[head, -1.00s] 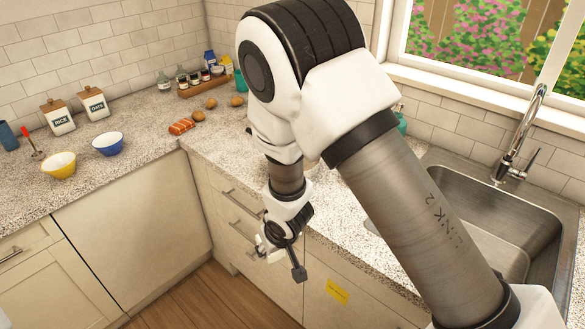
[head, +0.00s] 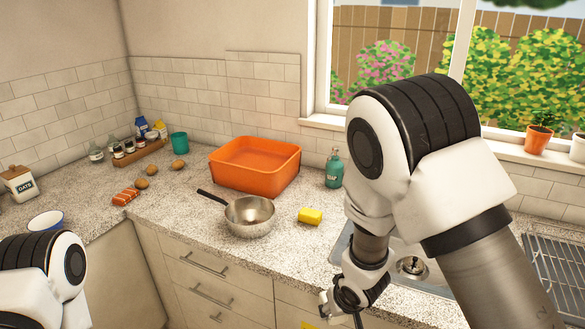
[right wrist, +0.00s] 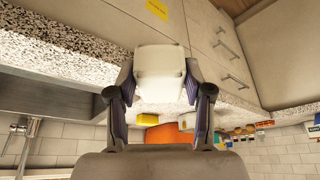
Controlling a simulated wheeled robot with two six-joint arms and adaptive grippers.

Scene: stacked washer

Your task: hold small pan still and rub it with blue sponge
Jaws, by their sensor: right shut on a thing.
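The small pan (head: 250,217) is steel with a black handle (head: 213,202) pointing back left. It stands upright on the counter in the head view, with no gripper touching it. A yellow sponge (head: 310,216) lies just right of it; it also shows in the right wrist view (right wrist: 147,119). I see no blue sponge. My right gripper (right wrist: 160,88) is shut on a plain white object (right wrist: 160,72), which fills the space between its fingers. In the head view the right wrist is low at the counter's front, near the sink. My left arm shows at the lower left, its gripper out of view.
An orange tub (head: 254,180) stands behind the pan, and a teal soap bottle (head: 334,170) stands behind the sponge. The sink (head: 414,268) is at the right, partly hidden by my right arm. Counter left of the pan is clear up to the sausages (head: 126,196) and potatoes.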

